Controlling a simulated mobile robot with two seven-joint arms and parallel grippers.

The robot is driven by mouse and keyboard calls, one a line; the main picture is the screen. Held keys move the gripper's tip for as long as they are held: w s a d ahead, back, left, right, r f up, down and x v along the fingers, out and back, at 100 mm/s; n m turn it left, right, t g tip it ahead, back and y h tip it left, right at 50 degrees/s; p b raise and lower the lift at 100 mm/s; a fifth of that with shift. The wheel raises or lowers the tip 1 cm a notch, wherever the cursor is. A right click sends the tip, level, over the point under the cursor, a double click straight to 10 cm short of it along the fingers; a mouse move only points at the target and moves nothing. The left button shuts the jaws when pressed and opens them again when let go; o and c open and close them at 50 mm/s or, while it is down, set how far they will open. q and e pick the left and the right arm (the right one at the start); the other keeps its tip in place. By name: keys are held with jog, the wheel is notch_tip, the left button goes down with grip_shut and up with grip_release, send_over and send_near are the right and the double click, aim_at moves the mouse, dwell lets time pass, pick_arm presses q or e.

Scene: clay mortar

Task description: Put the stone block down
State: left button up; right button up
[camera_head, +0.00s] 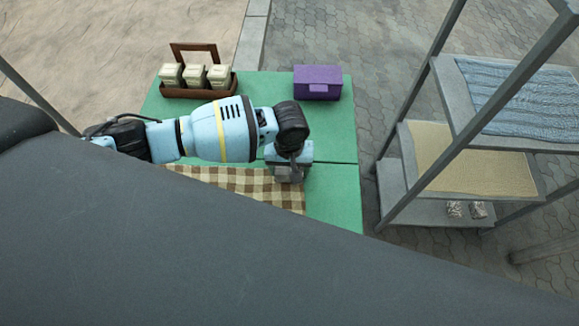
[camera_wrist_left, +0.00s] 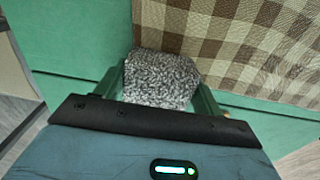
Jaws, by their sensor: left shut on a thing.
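My left gripper (camera_head: 289,172) is over the green table (camera_head: 330,200), near the right edge of a brown-and-cream checkered cloth (camera_head: 235,182). In the left wrist view, the gripper (camera_wrist_left: 160,90) is shut on a speckled grey stone block (camera_wrist_left: 160,78), with a green finger on each side. The block overlaps the edge of the checkered cloth (camera_wrist_left: 245,45) in that view. I cannot tell whether the block touches the cloth or table. In the head view the block is hard to make out from the gripper. My right gripper is not in view.
A brown wooden carrier (camera_head: 200,92) with three pale jars stands at the table's back left. A purple box (camera_head: 318,82) stands at the back right. A grey shelf rack (camera_head: 410,165) is to the right, holding a blue cloth (camera_head: 525,100), a tan mat (camera_head: 470,160) and small grey stones (camera_head: 467,210).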

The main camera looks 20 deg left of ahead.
pick_arm(q)
jog(key=shift+f, duration=0.3)
jog(key=shift+s+f, duration=0.1)
jog(key=shift+f, duration=0.2)
jog(key=o, duration=1)
jog(key=shift+f, duration=0.1)
jog(key=shift+o, duration=1.4)
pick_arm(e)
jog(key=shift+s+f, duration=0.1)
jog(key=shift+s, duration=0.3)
pick_arm(q)
jog(key=shift+r, duration=0.2)
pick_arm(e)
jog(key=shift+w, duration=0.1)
